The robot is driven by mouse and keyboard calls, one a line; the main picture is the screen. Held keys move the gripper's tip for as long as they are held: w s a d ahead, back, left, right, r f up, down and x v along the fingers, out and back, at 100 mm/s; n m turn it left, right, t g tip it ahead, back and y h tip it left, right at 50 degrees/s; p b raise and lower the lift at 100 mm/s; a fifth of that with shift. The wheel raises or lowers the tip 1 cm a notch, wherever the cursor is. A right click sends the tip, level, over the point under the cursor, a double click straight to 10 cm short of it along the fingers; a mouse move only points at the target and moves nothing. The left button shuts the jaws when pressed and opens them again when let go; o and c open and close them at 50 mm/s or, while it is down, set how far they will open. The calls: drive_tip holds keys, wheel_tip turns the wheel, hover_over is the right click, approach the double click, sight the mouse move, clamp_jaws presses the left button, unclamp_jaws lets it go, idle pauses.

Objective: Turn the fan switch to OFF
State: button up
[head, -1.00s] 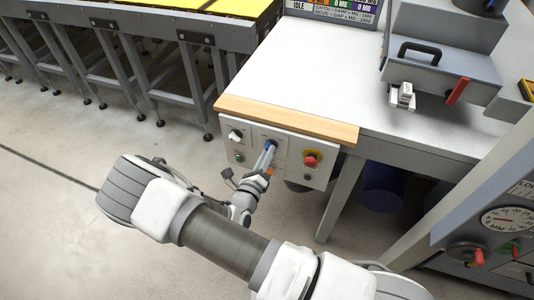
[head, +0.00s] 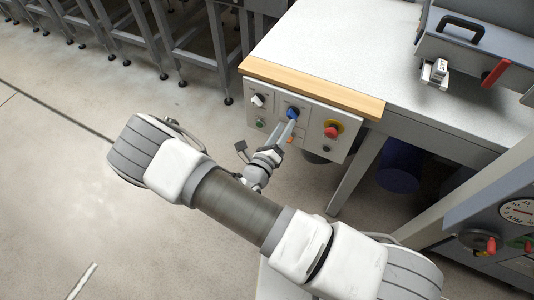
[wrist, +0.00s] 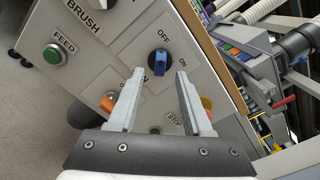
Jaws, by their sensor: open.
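The fan switch is a blue knob (head: 292,113) on a light grey panel (head: 310,119) at the bench front. In the wrist view the blue knob (wrist: 160,62) sits on a black round base, with OFF and ON labels beside it. The label below the knob is mostly hidden by a finger. My gripper (head: 289,124) is open and points at the panel. In the wrist view my gripper (wrist: 160,74) has one fingertip on either side of the knob's lower part, with gaps on both sides. I cannot tell whether the tips reach past its front face.
A red stop button (head: 331,131) on yellow is to the right. An orange part (wrist: 108,102) lies near one finger. A wooden edge (head: 310,90) overhangs above.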

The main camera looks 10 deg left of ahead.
drive_tip(key=v, duration=1.4)
drive_tip(key=shift+b, duration=0.35)
drive_tip(key=shift+r, duration=0.1)
drive_tip(key=s+d+r+m+g+h, duration=0.1)
drive_tip(key=d+r+m+g+h, duration=0.3)
drive_tip(key=d+r+m+g, duration=1.6)
drive_tip(key=s+r+m+t+y, duration=0.3)
drive_tip(key=r+m+t+y, duration=0.1)
drive_tip(key=m, duration=0.6)
drive_tip(key=s+r+m+t+y, duration=0.3)
drive_tip(key=r+m+y, duration=0.3)
drive_tip(key=m, duration=0.5)
drive_tip(key=shift+s+d+r+t, duration=0.2)
drive_tip(key=shift+s+r+t, duration=0.2)
drive_tip(key=shift+r+t, duration=0.5)
drive_tip(key=shift+r, duration=0.1)
